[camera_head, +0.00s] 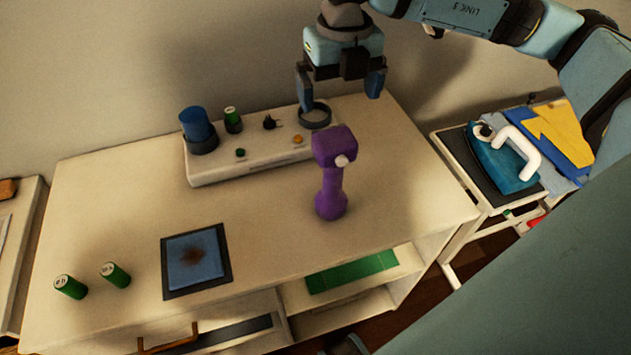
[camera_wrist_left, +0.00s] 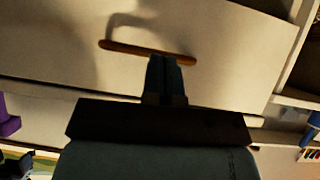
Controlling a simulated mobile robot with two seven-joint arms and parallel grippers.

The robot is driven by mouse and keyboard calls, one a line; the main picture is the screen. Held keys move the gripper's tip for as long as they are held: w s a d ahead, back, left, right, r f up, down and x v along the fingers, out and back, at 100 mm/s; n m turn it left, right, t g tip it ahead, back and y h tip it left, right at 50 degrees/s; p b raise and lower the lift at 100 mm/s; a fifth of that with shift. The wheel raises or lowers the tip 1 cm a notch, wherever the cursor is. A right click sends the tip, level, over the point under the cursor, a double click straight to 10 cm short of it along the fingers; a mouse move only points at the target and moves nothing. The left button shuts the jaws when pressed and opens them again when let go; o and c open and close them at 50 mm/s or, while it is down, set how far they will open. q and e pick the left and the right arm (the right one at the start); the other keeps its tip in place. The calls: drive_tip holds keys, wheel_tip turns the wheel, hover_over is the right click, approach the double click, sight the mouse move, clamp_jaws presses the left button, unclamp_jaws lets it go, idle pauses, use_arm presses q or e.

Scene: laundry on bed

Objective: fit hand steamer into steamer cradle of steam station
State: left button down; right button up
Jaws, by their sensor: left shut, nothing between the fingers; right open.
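The purple hand steamer (camera_head: 331,194) stands upright on the table, in front of the steam station, with a pale knob on its head. The white steam station (camera_head: 215,172) lies along the back of the table. Its steamer cradle looks to be the dark ring (camera_head: 314,116) at its right end, and the ring looks empty. My right gripper (camera_head: 341,88) is open and empty above and behind the steamer, close to the ring. My left gripper (camera_wrist_left: 165,75) is shut and empty in the left wrist view, close to a wooden drawer handle (camera_wrist_left: 148,52); whether they touch is unclear.
The station carries a blue tank (camera_head: 197,128), a green battery (camera_head: 232,120) and a black plug (camera_head: 270,122). Two green batteries (camera_head: 115,275) and a stained blue cloth on a dark mat (camera_head: 226,270) lie front left. An iron (camera_head: 500,160) rests on a side stand. The table's right part is clear.

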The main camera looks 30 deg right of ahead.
sight(335, 137)
drive_tip(key=shift+d+f, duration=0.2)
drive_tip(key=shift+f, duration=0.2)
wheel_tip(335, 137, down, 7)
drive_tip(key=shift+d+f, duration=0.1)
drive_tip(key=shift+w+f+p, duration=0.15)
drive_tip(key=shift+f+p, duration=0.15)
drive_tip(key=shift+f, duration=1.1)
drive_tip(key=shift+w+f+p, duration=0.15)
drive_tip(key=shift+f+p, duration=0.1)
drive_tip(key=shift+f, duration=1.15)
drive_tip(key=c, duration=1.5)
drive_tip(key=shift+r, duration=0.1)
